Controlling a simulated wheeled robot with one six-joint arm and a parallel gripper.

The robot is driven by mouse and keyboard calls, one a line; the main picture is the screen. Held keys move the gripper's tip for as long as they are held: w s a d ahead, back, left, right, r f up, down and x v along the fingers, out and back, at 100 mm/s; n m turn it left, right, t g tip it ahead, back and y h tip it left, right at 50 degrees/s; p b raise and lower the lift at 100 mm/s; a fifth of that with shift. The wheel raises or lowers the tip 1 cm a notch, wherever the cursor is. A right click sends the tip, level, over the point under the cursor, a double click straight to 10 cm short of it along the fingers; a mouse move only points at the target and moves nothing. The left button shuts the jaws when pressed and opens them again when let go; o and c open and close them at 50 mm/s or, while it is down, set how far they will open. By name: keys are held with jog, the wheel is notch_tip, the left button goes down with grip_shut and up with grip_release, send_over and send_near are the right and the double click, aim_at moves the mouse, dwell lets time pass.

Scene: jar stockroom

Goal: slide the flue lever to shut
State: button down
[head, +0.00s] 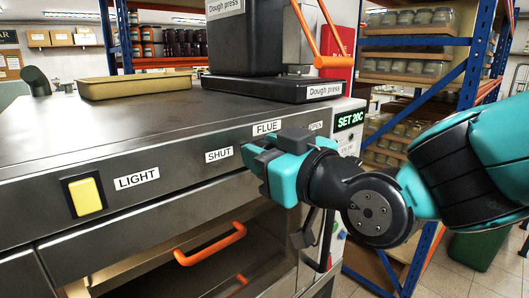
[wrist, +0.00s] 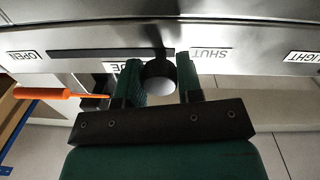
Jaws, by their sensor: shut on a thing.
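The flue lever has a dark round knob (wrist: 158,74) with a pale end face in the wrist view. Its stem meets the dark slot (wrist: 100,54) close to the slot's SHUT-side end. My gripper (wrist: 159,68) has one finger on each side of the knob and is shut on it. In the head view my gripper (head: 262,162) is at the oven's front panel, just right of the SHUT label (head: 219,155) and below the FLUE label (head: 267,128). The OPEN label (head: 316,126) is farther right. My gripper hides most of the lever and slot there.
A yellow LIGHT switch (head: 86,196) is on the panel at left. An orange handle (head: 210,245) sticks out below. A dough press (head: 262,88) and a tan tray (head: 135,86) stand on top. Blue-framed jar shelves (head: 408,68) are behind at right.

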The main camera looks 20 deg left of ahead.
jog(key=c, duration=0.8)
grip_release()
jog(key=shift+s+a, duration=0.15)
jog(key=shift+s, duration=0.15)
jog(key=shift+w, duration=0.1)
jog(key=shift+d, duration=0.2)
jog(key=b+v, duration=0.7)
jog(key=v, duration=1)
jog(key=shift+d, duration=0.1)
